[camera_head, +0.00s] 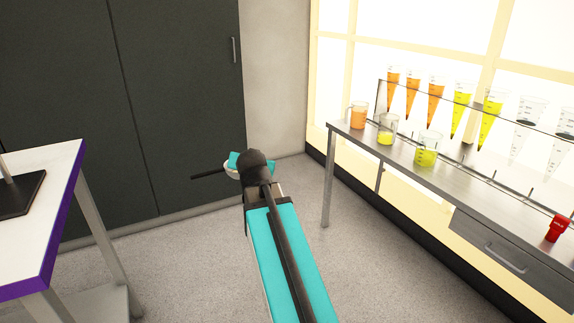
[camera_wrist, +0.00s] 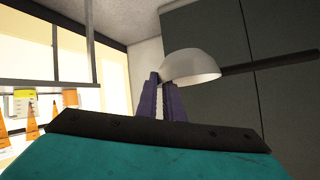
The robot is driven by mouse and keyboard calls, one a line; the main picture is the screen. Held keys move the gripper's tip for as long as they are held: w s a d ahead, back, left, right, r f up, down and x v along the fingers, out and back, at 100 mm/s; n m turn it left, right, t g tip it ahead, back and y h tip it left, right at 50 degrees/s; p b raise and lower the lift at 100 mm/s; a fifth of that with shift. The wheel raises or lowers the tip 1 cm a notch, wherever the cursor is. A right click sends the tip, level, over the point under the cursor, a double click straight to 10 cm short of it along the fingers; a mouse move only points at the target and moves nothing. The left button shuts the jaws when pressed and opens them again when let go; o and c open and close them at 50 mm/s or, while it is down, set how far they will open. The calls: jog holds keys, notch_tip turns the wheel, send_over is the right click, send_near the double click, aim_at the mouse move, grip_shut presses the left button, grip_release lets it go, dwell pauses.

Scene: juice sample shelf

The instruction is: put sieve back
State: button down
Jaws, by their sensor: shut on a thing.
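The sieve is a white bowl with a long black handle. In the wrist view its bowl (camera_wrist: 192,66) is at the fingertips, and its handle runs to the right edge. My gripper (camera_wrist: 162,82) has purple fingers and is shut on the sieve near the bowl's rim. The exact contact is hard to see. In the head view the sieve's bowl (camera_head: 230,167) shows partly beyond the end of my arm, with the handle pointing left. It is held in the air, and my wrist hides the rest.
A metal bench (camera_head: 410,165) on the right bears beakers, a red object (camera_head: 558,228) and a rack of juice-filled cones (camera_head: 435,103). A white table (camera_head: 50,225) with a purple edge stands at left. Dark cabinets (camera_head: 175,100) are behind. The floor between is clear.

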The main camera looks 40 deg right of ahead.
aim_at(208, 173)
jog(key=w+a+n+y, duration=0.1)
jog(key=a, duration=0.3)
jog(key=w+a+n, duration=0.1)
jog(key=w+a, duration=0.1)
jog(key=a, duration=0.3)
jog(key=w+a+t+y, duration=0.1)
jog(key=w+a, duration=0.1)
jog(key=a, duration=0.2)
jog(key=shift+w+a+r+n+y, duration=0.1)
jog(key=shift+a+r+n+y, duration=0.05)
jog(key=shift+r+n+y, duration=0.2)
jog(key=w+a+n+y, duration=0.2)
jog(key=a+n+y, duration=0.1)
jog(key=a, duration=1.3)
jog(key=shift+w+r+t, duration=0.2)
jog(key=shift+w+t, duration=0.1)
jog(key=shift+s, duration=0.1)
